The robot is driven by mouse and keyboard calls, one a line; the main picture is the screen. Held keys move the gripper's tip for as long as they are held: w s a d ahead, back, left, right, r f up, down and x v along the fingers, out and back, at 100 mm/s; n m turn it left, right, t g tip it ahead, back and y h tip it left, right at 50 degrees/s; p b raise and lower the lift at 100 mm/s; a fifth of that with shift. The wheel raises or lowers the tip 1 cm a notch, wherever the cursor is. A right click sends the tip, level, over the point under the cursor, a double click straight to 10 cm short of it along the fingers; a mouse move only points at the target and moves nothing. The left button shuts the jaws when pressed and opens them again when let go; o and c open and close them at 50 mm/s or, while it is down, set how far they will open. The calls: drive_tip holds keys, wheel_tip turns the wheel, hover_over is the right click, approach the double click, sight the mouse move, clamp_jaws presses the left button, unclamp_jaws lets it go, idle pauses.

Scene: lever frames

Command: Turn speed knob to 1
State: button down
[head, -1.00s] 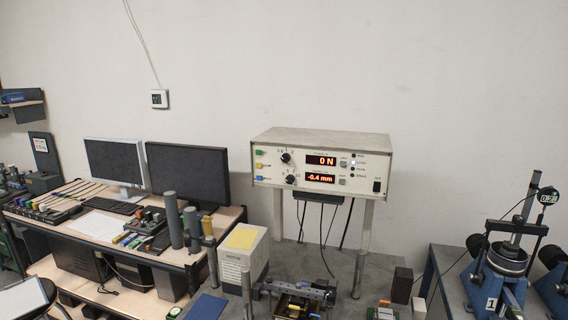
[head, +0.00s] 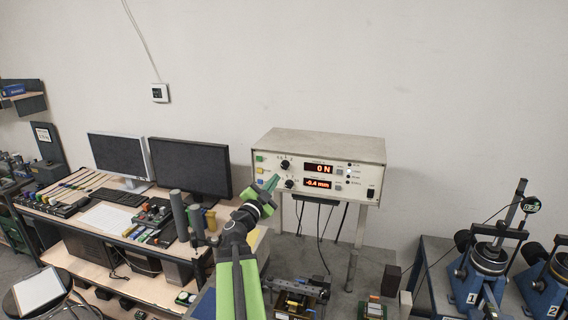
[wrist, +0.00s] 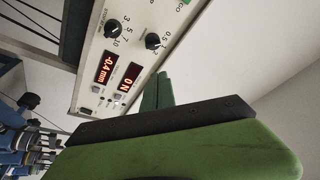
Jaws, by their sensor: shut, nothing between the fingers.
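The cream control box (head: 330,150) shows two black knobs left of its displays. The upper knob (head: 285,163) sits beside the "0 N" display; in the wrist view this knob (wrist: 152,41) has marks that look like 0.5, 1 and 2. The lower knob (head: 289,183) sits beside the "-0.4 mm" display; in the wrist view this knob (wrist: 113,27) has marks such as 3, 5 and 10. I cannot read which is labelled speed. My green gripper (head: 272,182) is shut and empty, left of the lower knob in the picture. Its fingers (wrist: 163,85) show apart from both knobs in the wrist view.
Coloured sockets (head: 259,170) line the box's left edge. Monitors (head: 190,168) stand on the desk at left. Upright grey cylinders (head: 179,215) stand near my arm. Blue test rigs (head: 485,265) stand at right. Cables hang under the box.

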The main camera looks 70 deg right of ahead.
sight(284, 165)
drive_tip(key=shift+m+g, duration=0.5)
drive_tip(key=shift+g, duration=0.2)
drive_tip(key=x, duration=0.3)
drive_tip(key=s+p+x, duration=0.1)
drive_tip(key=x, duration=0.3)
drive_tip(key=p+x, duration=0.1)
drive_tip(key=x, duration=0.2)
drive_tip(key=shift+s+d, duration=0.15)
drive_tip(key=shift+s, duration=0.35)
drive_tip(key=w+f+b, duration=0.2)
drive_tip(key=f, duration=0.1)
drive_tip(key=shift+w+b, duration=0.25)
drive_tip(key=shift+b, duration=0.1)
drive_tip(key=shift+w, duration=0.15)
